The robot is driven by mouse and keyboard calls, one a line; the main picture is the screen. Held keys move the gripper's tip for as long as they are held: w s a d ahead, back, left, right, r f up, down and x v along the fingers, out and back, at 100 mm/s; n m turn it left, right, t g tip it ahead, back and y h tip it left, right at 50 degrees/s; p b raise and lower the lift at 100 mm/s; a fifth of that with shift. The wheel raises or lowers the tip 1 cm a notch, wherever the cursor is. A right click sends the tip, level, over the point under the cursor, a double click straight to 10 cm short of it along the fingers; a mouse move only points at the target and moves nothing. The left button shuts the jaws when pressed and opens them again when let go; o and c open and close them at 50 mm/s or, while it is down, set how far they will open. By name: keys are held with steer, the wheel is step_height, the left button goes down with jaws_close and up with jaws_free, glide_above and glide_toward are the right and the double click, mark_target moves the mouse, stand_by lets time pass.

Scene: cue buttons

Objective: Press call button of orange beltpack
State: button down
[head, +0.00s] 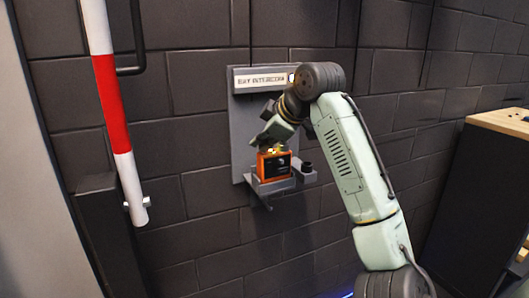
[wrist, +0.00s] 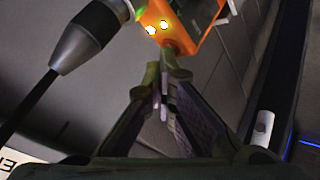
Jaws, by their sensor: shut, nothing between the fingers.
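The orange beltpack (head: 273,165) sits on a small grey shelf on the wall panel in the head view, with its dark front face showing. In the wrist view the beltpack (wrist: 187,22) is at the top, with two lit yellowish spots on its near side. I cannot tell which part is the call button. My gripper (wrist: 163,78) is shut and empty, its fingertips just below the beltpack's orange edge in the wrist view. I cannot tell whether they touch it. In the head view my arm's end hides the area above the beltpack.
The grey wall panel (head: 240,130) carries a sign (head: 258,80). A dark cable connector (wrist: 85,38) is close to the fingers at upper left in the wrist view. A red and white pole (head: 112,100) stands left, and a wood-topped cabinet (head: 500,122) right.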

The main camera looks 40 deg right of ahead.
mark_target(263, 153)
steer(key=shift+r+p, duration=0.7)
steer(key=shift+p, duration=0.1)
step_height(263, 153, up, 5)
steer(key=p, duration=0.5)
steer(key=shift+r, duration=0.1)
steer(key=shift+d, duration=0.1)
stand_by(0.6)
